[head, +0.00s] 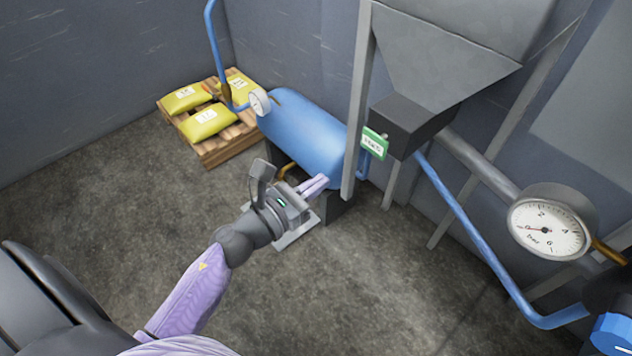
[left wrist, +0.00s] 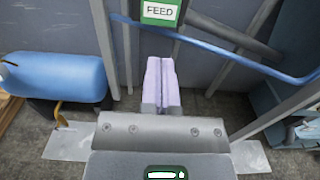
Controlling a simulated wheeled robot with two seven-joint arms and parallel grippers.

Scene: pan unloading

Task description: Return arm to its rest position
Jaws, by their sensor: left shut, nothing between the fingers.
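My left gripper (head: 317,184) is in the middle of the head view, its arm coming in from the lower left. Its two pale purple fingers are closed together with nothing between them. In the left wrist view the fingers (left wrist: 161,84) point ahead, below the green FEED sign (left wrist: 160,12). In the head view the gripper is in front of the blue tank (head: 305,135) and left of the grey hopper leg (head: 357,100). Whether it touches anything cannot be told. My right gripper is not in view.
A grey hopper (head: 440,60) stands at the upper right, with a green sign (head: 374,143) by its outlet. A pressure gauge (head: 548,229) and blue pipe (head: 470,225) are at the right. A wooden pallet (head: 228,146) holds yellow bags. The floor (head: 110,200) at the left is clear.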

